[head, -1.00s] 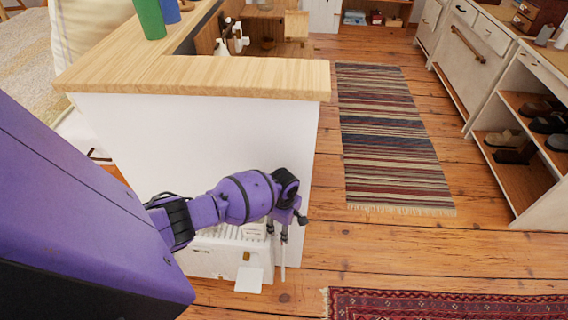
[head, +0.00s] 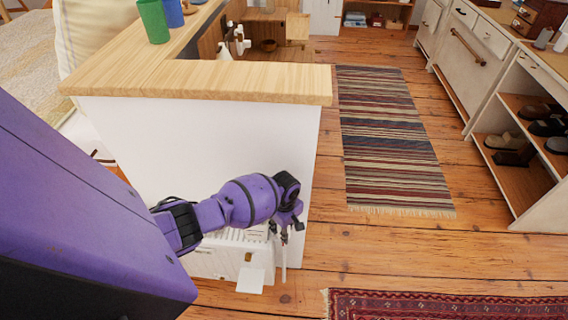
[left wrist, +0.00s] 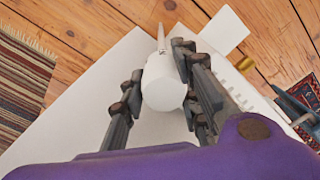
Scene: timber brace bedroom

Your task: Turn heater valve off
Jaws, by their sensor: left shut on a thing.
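The heater (head: 232,238) is a low white unit with a grille against the white half-wall, partly hidden behind my left arm. Its white, rounded valve knob (left wrist: 163,84) shows in the left wrist view, with a thin white pipe running from its far end. My left gripper (left wrist: 160,72) has its dark fingers on both sides of the knob and is shut on it. In the head view my left gripper (head: 279,230) points down at the heater's right end, and the knob is hard to make out. My right gripper is in neither view.
A wooden counter top (head: 215,80) overhangs above the heater. A small brass piece (left wrist: 245,64) and a white plate (left wrist: 224,31) are near the knob. A striped rug (head: 385,140) and a red rug (head: 440,305) lie on the open wooden floor.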

